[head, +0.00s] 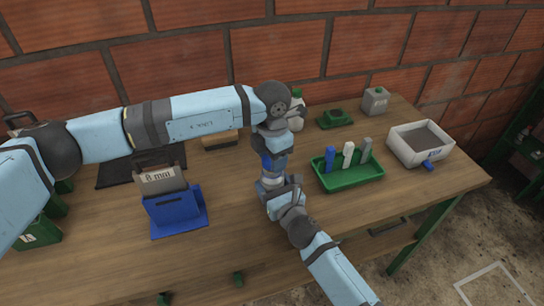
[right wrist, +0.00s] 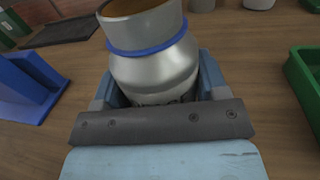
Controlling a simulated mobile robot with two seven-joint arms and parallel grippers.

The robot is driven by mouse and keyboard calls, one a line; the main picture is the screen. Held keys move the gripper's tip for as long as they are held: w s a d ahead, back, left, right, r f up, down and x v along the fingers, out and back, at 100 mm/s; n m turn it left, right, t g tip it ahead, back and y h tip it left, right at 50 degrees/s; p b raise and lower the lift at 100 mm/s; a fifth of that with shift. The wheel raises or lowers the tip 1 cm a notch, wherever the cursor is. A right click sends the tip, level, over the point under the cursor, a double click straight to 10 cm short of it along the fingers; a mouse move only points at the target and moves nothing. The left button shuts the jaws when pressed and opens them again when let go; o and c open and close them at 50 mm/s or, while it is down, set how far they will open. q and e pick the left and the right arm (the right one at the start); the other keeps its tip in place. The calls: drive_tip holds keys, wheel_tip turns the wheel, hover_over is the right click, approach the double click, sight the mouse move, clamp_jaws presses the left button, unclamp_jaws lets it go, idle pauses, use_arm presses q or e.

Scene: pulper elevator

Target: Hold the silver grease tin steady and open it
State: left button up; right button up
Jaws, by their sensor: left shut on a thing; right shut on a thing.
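The silver grease tin (right wrist: 155,72) has a blue band round its neck and stands between the fingers of my right gripper (right wrist: 158,92), which is shut on its body. A tan surface shows at its top edge, cut off by the frame; I cannot tell whether it is lid or open mouth. In the head view the tin (head: 272,179) is small and partly covered by the grippers. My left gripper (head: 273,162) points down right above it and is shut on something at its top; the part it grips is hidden. My right gripper (head: 278,190) comes from the front.
A green tray (head: 350,182) with blue, white and grey upright pieces stands right of the tin. A blue holder (head: 178,212) with an "8 mm" card stands left. A white bin (head: 420,145) is farther right.

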use_arm(q)
drive_tip(key=shift+r, duration=0.1)
drive_tip(key=shift+r, duration=1.95)
use_arm(e)
drive_tip(key=o, duration=1.8)
